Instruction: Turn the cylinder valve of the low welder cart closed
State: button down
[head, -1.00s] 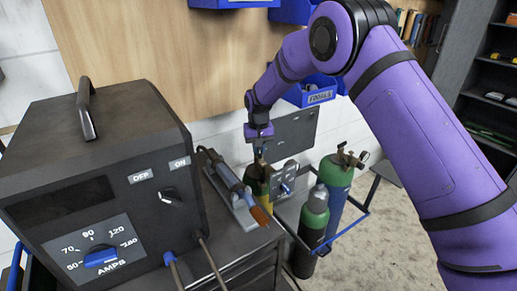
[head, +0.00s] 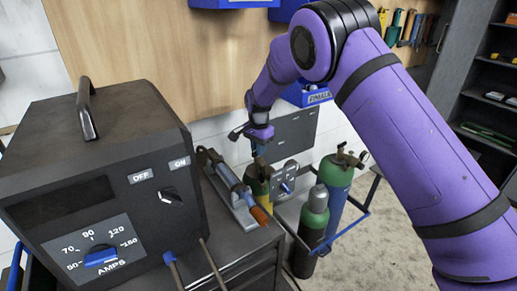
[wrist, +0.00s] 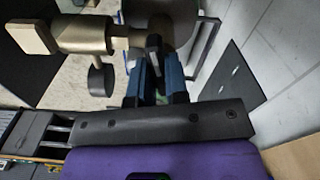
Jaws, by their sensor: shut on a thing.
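The welder cart (head: 345,222) stands low beside the bench and carries gas cylinders. A yellow and green cylinder (head: 257,187) is below my gripper, its top hidden by the gripper in the head view. My gripper (head: 259,156) points down over it. In the wrist view my gripper (wrist: 154,80) has its blue fingers on either side of a dark, narrow valve handle (wrist: 153,46) and is shut on it. Brass-coloured valve fittings (wrist: 88,36) show beside the fingers at the upper left.
A green cylinder (head: 314,215) and a green-and-blue cylinder (head: 338,190) with a valve stand to the right. The welder box (head: 110,190) and a torch (head: 235,185) are on the left.

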jog(key=shift+m, duration=1.5)
jog(key=c, duration=1.1)
grip_release()
jog(key=shift+r, duration=0.15)
notch_tip(320, 180, up, 11)
jog(key=shift+f, duration=0.2)
jog(key=shift+d, duration=0.1)
